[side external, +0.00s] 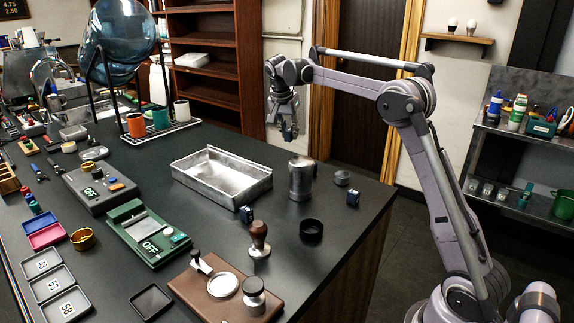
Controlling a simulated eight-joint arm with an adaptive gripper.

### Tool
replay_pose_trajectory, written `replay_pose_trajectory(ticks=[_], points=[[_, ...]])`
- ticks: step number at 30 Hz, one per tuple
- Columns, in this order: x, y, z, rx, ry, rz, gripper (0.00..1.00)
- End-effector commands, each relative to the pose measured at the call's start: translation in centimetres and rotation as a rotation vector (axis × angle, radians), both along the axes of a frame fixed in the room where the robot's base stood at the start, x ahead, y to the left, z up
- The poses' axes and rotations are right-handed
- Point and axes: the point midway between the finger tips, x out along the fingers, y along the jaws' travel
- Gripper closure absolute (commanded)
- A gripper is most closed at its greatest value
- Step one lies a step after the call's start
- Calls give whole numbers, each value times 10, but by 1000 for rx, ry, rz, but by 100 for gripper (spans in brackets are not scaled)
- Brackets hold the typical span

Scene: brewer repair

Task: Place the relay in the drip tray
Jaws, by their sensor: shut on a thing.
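The drip tray seems to be the open rectangular metal tray (262,186) on the dark counter, and it looks empty. My gripper (284,122) points down, high above the counter's back edge, up and to the right of the tray. It is shut on a small dark blue block, which looks like a relay (290,132). Two similar small blue-black blocks stand on the counter: one (246,214) by the tray's front edge, the other (353,198) right of the metal pitcher. The grip itself is small and hard to make out.
A metal pitcher (301,180) stands right of the tray, with a small metal lid (343,178) beside it. A tamper (259,240) and a black ring (311,230) are in front. A rack with cups (160,133) is behind the tray. Scales (148,232) stand at left.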

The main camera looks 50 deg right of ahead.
Motion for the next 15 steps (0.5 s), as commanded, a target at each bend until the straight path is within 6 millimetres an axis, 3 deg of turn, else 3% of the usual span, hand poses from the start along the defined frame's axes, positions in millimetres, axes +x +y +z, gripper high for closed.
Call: replay_pose_trajectory(ticks=[1, 6, 15], points=[[9, 19, 1, 0, 0, 34, 100], [25, 58, 2, 0, -2, 100, 100], [47, 94, -13, 0, -1, 128, 100]])
